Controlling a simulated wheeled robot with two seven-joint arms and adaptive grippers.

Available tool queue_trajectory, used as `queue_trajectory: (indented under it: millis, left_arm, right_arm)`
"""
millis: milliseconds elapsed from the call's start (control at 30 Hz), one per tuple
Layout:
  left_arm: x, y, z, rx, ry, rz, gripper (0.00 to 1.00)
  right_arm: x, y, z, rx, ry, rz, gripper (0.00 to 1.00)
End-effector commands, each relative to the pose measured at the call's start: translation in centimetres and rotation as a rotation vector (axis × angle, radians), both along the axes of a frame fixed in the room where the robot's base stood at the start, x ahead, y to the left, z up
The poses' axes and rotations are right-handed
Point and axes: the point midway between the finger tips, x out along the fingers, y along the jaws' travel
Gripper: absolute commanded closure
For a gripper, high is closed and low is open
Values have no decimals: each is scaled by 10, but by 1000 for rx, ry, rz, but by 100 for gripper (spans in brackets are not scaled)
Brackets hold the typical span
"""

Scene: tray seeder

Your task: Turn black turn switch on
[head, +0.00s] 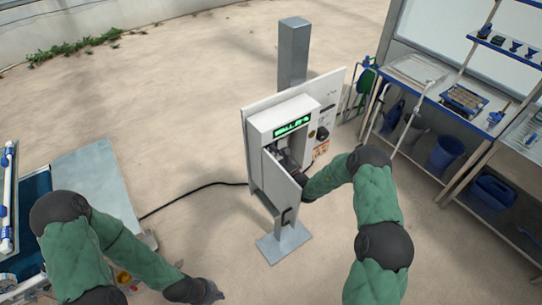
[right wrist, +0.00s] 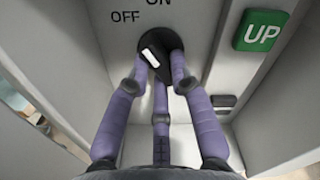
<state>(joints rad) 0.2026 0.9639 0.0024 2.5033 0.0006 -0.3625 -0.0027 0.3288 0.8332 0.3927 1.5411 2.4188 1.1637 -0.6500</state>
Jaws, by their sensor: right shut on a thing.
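The black turn switch (right wrist: 154,46) is round with a white mark and sits on a grey panel in the right wrist view. Its mark slants up and left, toward the printed OFF; ON is partly cut off above. My right gripper (right wrist: 160,66) has its purple fingers closed around the switch. In the head view my right gripper (head: 284,160) reaches into the open control box (head: 262,122), where its fingertips and the switch are hidden. My left gripper (head: 207,291) is low at the bottom edge, dark and apart from the box; its fingers are unclear.
The box door (head: 283,187) hangs open beside my right arm. A green UP button (right wrist: 262,31) is right of the switch. A green display (head: 292,126) and a black knob (head: 322,133) are on the box's front and side panel. Shelves (head: 455,110) stand at right.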

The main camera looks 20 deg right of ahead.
Motion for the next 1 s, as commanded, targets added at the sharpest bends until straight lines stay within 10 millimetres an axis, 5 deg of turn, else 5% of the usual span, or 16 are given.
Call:
queue_trajectory:
  millis: [500, 1000]
  left_arm:
    - [0, 0, -23, 0, 0, 0, 100]
    - [0, 0, -28, 0, 0, 0, 100]
  right_arm:
    - [-1, 3, 0, 402, 147, 0, 100]
    - [-2, 4, 1, 543, 200, 0, 100]
